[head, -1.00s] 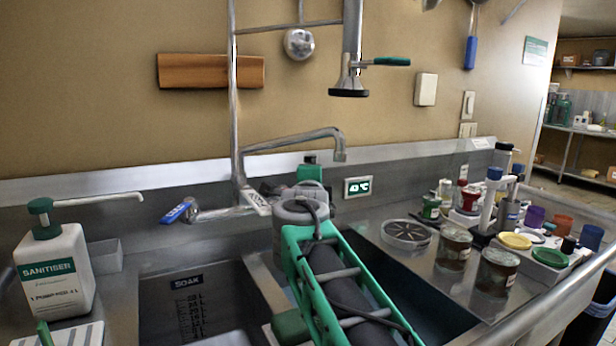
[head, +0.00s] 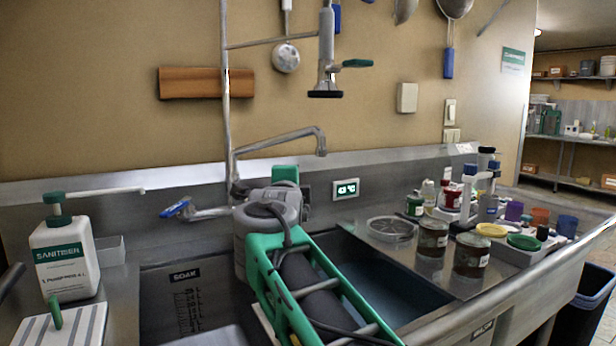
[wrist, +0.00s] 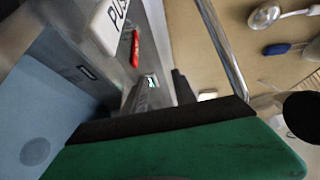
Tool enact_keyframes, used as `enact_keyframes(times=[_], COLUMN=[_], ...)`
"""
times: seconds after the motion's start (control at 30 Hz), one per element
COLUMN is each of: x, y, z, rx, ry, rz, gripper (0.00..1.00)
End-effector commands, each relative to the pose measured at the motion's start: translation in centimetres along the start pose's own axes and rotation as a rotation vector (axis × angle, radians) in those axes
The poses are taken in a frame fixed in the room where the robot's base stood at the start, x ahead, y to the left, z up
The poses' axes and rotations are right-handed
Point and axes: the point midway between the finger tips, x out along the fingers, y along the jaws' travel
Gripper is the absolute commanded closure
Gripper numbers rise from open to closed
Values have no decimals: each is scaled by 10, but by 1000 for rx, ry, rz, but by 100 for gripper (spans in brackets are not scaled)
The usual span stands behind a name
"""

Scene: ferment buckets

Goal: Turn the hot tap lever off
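A red lever (wrist: 135,48) shows in the wrist view, on the steel beside a white part lettered "PUS" (wrist: 108,22); it looks like the hot tap lever. In the head view this lever is hidden behind my arm. The blue tap lever (head: 177,208) is in plain view left of the tap's riser. The swivel spout (head: 290,138) reaches right over the sink. My gripper (head: 285,174) is mostly hidden behind my grey wrist at the tap. A green finger with a dark pad fills the lower wrist view; its opening does not show clearly. No contact with the red lever shows.
A sanitiser bottle (head: 62,258) stands left of the soak sink (head: 185,276). A temperature display (head: 346,189) is on the splashback. Brown jars (head: 471,256) and several coloured cups crowd the right counter. A spray head (head: 325,92) hangs above the tap.

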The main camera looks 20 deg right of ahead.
Motion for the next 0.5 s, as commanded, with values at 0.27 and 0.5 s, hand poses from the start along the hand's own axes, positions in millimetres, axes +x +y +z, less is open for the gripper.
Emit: enact_keyframes(times=[0.27,0.5], x=[-32,-42], y=[-13,-14], z=[1,6], rx=[15,16], ry=[7,8], rz=[-23,-24], gripper=[67,67])
